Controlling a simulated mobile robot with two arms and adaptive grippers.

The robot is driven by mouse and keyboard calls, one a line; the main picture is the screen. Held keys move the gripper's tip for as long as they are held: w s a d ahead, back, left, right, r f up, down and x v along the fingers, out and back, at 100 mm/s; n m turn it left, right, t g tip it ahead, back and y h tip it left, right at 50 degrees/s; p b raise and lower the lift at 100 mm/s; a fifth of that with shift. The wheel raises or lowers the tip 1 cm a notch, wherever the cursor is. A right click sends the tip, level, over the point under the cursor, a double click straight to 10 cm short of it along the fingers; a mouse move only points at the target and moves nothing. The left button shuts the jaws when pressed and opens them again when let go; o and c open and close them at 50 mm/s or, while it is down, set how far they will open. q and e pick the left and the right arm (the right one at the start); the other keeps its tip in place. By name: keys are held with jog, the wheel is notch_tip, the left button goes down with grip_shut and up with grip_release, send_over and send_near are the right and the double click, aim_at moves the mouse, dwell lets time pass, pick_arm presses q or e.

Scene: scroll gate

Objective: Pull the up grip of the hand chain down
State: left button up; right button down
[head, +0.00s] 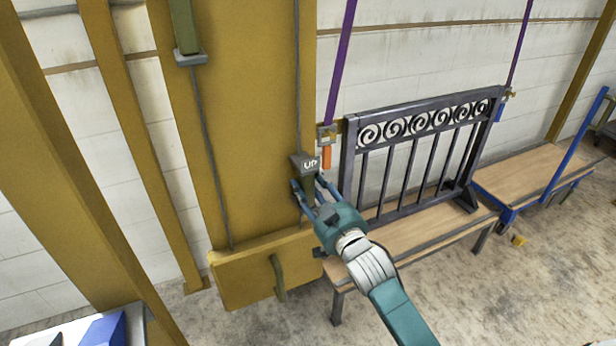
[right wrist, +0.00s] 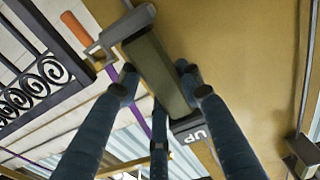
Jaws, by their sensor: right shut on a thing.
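The up grip (head: 309,163) hangs on the right run of the hand chain (head: 297,80), in front of the yellow panel. It has a dark grey cap marked "UP" above an olive body. My right gripper (head: 310,190) is shut on the body, just under the cap. In the right wrist view the olive body of the up grip (right wrist: 158,75) lies between the blue fingers, with the "UP" cap at its lower end in that picture. The other grip (head: 185,28), olive with a grey plate, is much higher on the left run. My left gripper is out of view.
A dark scroll gate (head: 420,140) stands on a wooden bench (head: 425,232) to the right. A clamp with an orange handle (head: 326,157) and a purple strap (head: 340,70) are close beside the up grip. A yellow box (head: 245,272) with an olive handle is below.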

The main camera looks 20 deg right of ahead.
notch_tip(320, 180, down, 2)
jog(key=shift+s+a+f+g, duration=0.15)
jog(key=shift+f+g, duration=0.1)
jog(key=shift+g, duration=0.05)
jog(key=c, duration=1.5)
grip_release()
jog(key=shift+o, duration=0.5)
jog(key=shift+r, duration=0.1)
jog(key=shift+r, duration=0.15)
jog(key=s, duration=1.2)
jog(key=shift+d, duration=0.25)
jog(key=shift+o, duration=0.5)
jog(key=shift+w, duration=0.1)
